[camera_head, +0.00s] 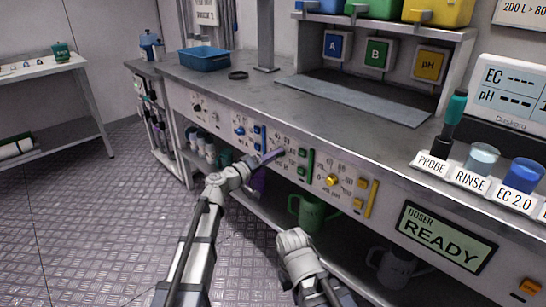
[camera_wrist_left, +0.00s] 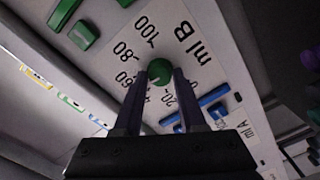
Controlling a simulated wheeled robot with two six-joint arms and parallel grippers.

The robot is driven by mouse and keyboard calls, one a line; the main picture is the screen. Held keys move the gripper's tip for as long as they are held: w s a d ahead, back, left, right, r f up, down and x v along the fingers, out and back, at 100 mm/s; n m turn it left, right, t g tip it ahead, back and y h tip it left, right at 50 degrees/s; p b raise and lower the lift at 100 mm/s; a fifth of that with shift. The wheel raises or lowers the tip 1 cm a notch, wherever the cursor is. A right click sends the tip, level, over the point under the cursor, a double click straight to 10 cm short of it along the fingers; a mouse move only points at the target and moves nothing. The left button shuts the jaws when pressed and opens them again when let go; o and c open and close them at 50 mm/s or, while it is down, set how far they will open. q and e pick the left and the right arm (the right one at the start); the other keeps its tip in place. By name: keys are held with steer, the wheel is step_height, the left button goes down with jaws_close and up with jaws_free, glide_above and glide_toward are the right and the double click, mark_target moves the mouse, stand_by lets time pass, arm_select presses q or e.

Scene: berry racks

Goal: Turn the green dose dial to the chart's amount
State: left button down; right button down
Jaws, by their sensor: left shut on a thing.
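The green dose dial (camera_wrist_left: 158,70) sits on a panel labelled "ml B", with a printed scale whose marks run up to 100. My left gripper (camera_wrist_left: 160,82) is shut on it, one finger on each side. In the head view the left gripper (camera_head: 272,157) reaches the front panel; the dial is hidden there. I cannot read where the dial points. A sign reading "200 L > 80" (camera_head: 522,14) is cut off at the top right; I cannot tell whether it is the chart. The doser display (camera_head: 444,236) reads READY.
A yellow dial (camera_head: 332,180) and a blue dial (camera_head: 240,131) flank the spot on the same panel. Green (camera_head: 304,161) and yellow (camera_head: 371,198) bars stand beside the scales. A green jug (camera_head: 312,213) stands on the shelf below. Probe and cups line the counter's right.

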arm_select(q)
steer(key=shift+s+m, duration=0.1)
steer(key=shift+m, duration=0.9)
steer(key=c, duration=0.5)
jaws_free()
steer(key=v, duration=0.7)
steer(key=shift+s+a, duration=0.25)
steer(key=shift+a, duration=0.05)
